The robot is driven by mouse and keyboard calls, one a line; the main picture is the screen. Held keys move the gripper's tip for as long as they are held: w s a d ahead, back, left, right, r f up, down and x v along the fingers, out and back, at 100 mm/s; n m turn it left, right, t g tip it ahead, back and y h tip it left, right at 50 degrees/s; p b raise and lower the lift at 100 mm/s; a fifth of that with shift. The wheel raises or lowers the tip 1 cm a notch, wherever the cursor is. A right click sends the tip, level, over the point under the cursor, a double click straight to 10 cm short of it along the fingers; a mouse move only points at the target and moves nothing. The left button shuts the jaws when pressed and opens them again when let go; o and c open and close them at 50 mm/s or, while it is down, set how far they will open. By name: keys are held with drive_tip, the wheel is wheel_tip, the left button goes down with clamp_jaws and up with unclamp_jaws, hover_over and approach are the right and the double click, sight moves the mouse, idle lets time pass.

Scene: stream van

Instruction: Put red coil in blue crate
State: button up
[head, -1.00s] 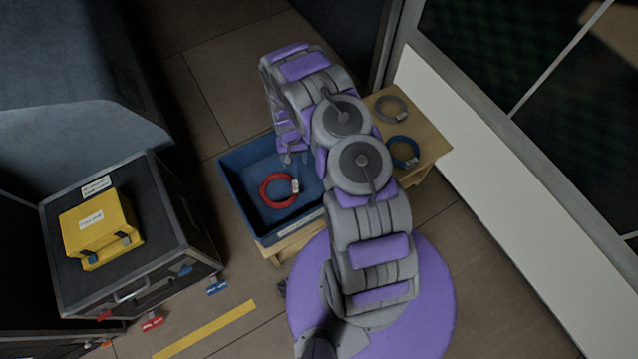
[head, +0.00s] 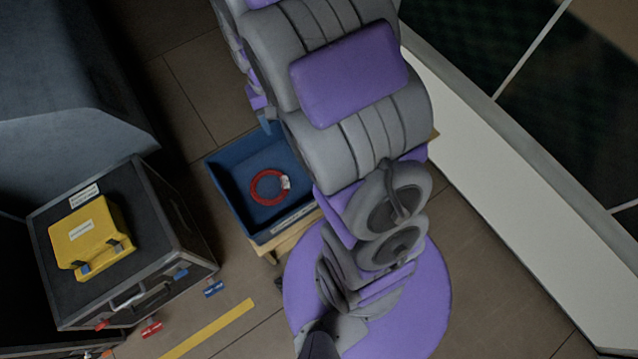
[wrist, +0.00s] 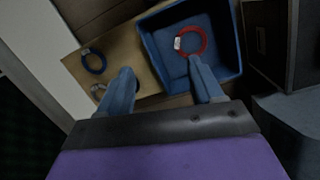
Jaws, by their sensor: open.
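The red coil (head: 268,187), with a white tag, lies flat inside the blue crate (head: 228,212). In the wrist view the red coil (wrist: 190,41) rests on the floor of the blue crate (wrist: 152,50), apart from my fingers. My gripper (wrist: 163,82) is open and empty; its two blue fingers show above the crate side and the wooden table.
A wooden table (wrist: 117,50) bears a blue coil (wrist: 94,61) and a grey coil, partly hidden by a finger. A black case (head: 125,240) with a yellow box (head: 90,238) on top stands left of the crate. A white panel (head: 500,170) runs along the right.

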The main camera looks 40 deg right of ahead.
drive_tip(key=s+a+r+n, duration=0.1)
drive_tip(key=s+r, duration=0.5)
drive_tip(key=s, duration=0.6)
drive_tip(key=s+a+r+n, duration=0.1)
drive_tip(key=s+a+r, duration=0.3)
drive_tip(key=s, duration=0.8)
wheel_tip(320, 180, up, 2)
drive_tip(key=shift+a+n, duration=0.3)
drive_tip(key=shift+a, duration=0.05)
drive_tip(key=shift+w, duration=0.1)
